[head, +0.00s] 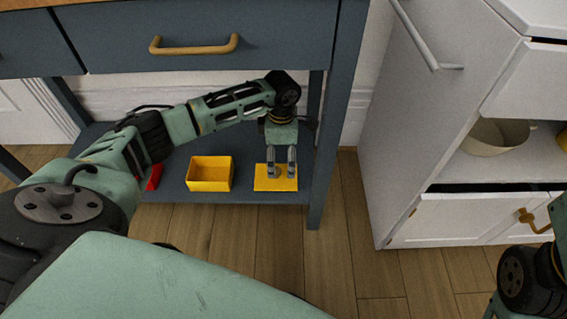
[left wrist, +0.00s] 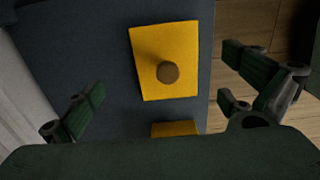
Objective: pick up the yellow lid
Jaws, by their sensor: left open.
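The yellow lid (head: 276,185) is a flat rectangle lying on the low shelf of the blue-grey table. In the left wrist view the lid (left wrist: 150,85) shows a round brown knob (left wrist: 168,72) near its middle. My left gripper (head: 282,172) reaches down over the lid from above, and its fingers hide part of it. In the left wrist view my left gripper (left wrist: 165,95) is open, with its fingers to either side of the lid and nothing between them touching. My right gripper does not show; only part of my right arm is at the lower right.
An open yellow box (head: 210,185) stands on the same shelf (head: 245,197), left of the lid. A red thing (head: 154,177) is partly hidden by my left arm. The table's drawer front (head: 200,65) is above, its leg (head: 330,150) close on the right. A white cabinet (head: 400,150) stands further right.

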